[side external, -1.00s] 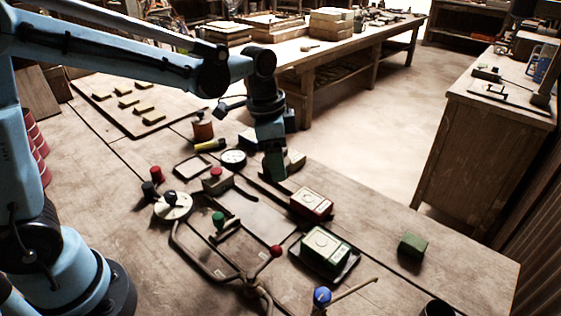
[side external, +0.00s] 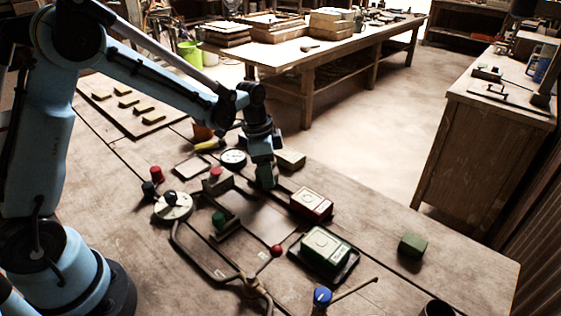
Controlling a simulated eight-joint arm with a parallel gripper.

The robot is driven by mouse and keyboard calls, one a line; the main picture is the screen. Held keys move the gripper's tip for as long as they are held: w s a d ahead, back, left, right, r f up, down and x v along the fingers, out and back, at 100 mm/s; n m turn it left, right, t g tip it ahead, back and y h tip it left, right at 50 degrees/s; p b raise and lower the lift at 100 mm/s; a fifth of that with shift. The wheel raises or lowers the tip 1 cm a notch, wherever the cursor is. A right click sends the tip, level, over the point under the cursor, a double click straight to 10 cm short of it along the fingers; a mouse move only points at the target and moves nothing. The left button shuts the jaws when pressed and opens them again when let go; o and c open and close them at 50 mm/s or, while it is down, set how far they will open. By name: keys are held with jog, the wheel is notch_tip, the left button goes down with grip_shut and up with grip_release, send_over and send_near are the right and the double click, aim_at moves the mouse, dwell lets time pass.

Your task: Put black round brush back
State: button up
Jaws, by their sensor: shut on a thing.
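My gripper (side external: 267,181) points down over the middle of the bench, between a wooden block (side external: 291,159) and a red-knobbed block (side external: 215,179). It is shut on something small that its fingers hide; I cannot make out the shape. I cannot identify the black round brush for certain. A pale round disc with a black knob (side external: 173,204) sits at the left of the bench, apart from my gripper. A white round dial with a dark rim (side external: 233,158) lies behind and left of my gripper.
A red box with a pale top (side external: 311,204) stands close right of my gripper. A green box (side external: 326,249), a bent metal frame with a red knob (side external: 277,250) and a blue-knobbed lever (side external: 322,297) are nearer. A green block (side external: 413,245) lies right, with bare bench around it.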

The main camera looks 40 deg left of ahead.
jog(key=o, duration=1)
jog(key=r, duration=0.7)
jog(key=s+a+r, duration=0.1)
jog(key=r, duration=0.3)
jog(key=shift+s+a+r, duration=0.1)
jog(key=shift+r, duration=0.1)
jog(key=shift+s+r, duration=0.3)
jog(key=shift+r, duration=0.15)
jog(key=shift+s+d+f+n+t+y, duration=0.1)
jog(key=shift+s+d+n+t+y, duration=0.15)
jog(key=shift+s+n+t, duration=1.5)
jog(key=shift+s+d+f+n+t+y, duration=0.2)
jog(key=shift+s+n, duration=1.05)
jog(key=shift+s, duration=1.5)
jog(key=shift+s+d+r+n+t+y, duration=0.2)
jog(key=shift+s+n+t, duration=1.1)
jog(key=shift+s, duration=0.95)
